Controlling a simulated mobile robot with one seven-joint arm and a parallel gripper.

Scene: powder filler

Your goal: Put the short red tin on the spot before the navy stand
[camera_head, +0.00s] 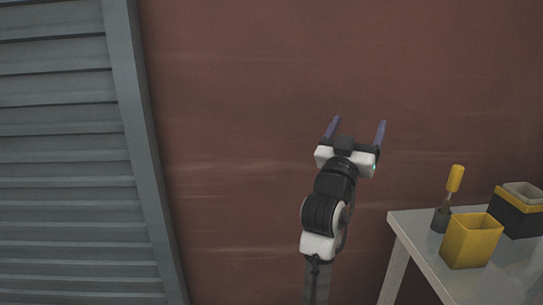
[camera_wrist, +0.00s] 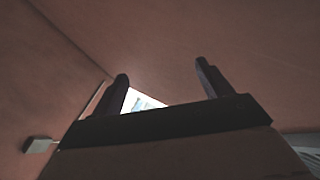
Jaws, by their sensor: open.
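My gripper (camera_head: 355,130) is raised in front of the reddish-brown wall in the head view, its two fingers apart and nothing between them. In the wrist view its two dark fingers (camera_wrist: 163,78) also stand apart and empty. I see no short red tin, no navy stand and no spot before one in either view.
A pale table (camera_head: 408,232) stands at the lower right, cut off by the picture edge. On it are a yellow square container (camera_head: 471,241), a yellow-handled tool in a dark holder (camera_head: 440,219) and a black-and-yellow box (camera_head: 516,216). Grey slatted shutter (camera_head: 60,150) at left.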

